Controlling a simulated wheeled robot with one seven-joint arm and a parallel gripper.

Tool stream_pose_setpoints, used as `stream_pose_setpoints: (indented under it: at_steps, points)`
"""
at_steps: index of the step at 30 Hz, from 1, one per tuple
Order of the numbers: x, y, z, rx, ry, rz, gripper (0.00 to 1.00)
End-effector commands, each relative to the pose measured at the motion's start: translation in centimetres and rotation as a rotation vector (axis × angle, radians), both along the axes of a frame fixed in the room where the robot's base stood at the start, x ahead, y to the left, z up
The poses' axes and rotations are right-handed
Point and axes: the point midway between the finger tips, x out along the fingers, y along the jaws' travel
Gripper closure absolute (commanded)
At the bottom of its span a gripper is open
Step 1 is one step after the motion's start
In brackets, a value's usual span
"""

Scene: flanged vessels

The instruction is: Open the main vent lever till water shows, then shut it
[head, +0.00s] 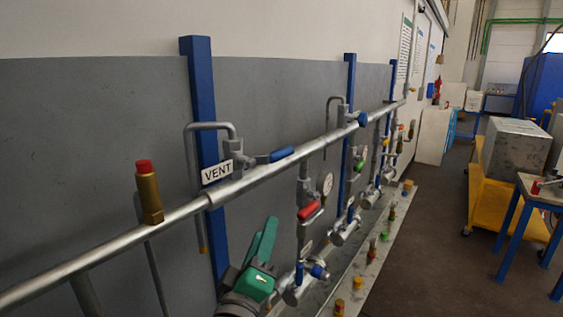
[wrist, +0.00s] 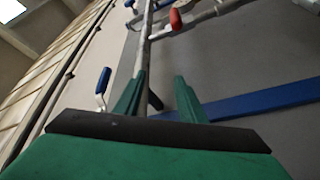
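A blue-handled lever (head: 282,153) sits on a small valve on top of the long grey pipe, beside a white VENT tag (head: 216,171). The lever lies roughly along the pipe. A thin bent vent tube (head: 208,126) rises from that valve and turns down behind the pipe; no water shows. My green gripper (head: 263,226) is below the pipe and apart from the lever. In the wrist view its two fingers (wrist: 160,78) are spread with a gap and hold nothing. A blue lever (wrist: 103,81) shows left of the fingers there; I cannot tell if it is the VENT one.
The long pipe (head: 110,254) crosses above my gripper. A brass fitting with red cap (head: 149,192) stands on it. A red lever (head: 309,210) and a blue post (head: 204,105) are close. More valves continue rightward. The aisle floor (head: 420,245) is clear; a yellow cart (head: 495,203) stands right.

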Motion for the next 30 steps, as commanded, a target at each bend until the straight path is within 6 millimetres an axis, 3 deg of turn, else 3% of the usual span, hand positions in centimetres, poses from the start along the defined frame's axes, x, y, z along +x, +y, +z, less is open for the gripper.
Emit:
stream_pose_setpoints:
  at_steps: [1, 6, 12, 20, 30]
  points:
    - [-0.1, 0.0, 2.3, -0.001, -0.017, -0.011, 0.63]
    - [-0.8, -0.3, 7.9, -0.01, -0.028, -0.053, 0.63]
    - [-1.9, -0.6, 11.9, -0.01, -0.03, -0.08, 0.63]
    - [-1.6, -1.0, 13.2, -0.008, -0.027, -0.089, 0.63]
    - [3.5, -2.5, 14.3, -0.008, -0.026, -0.089, 0.63]
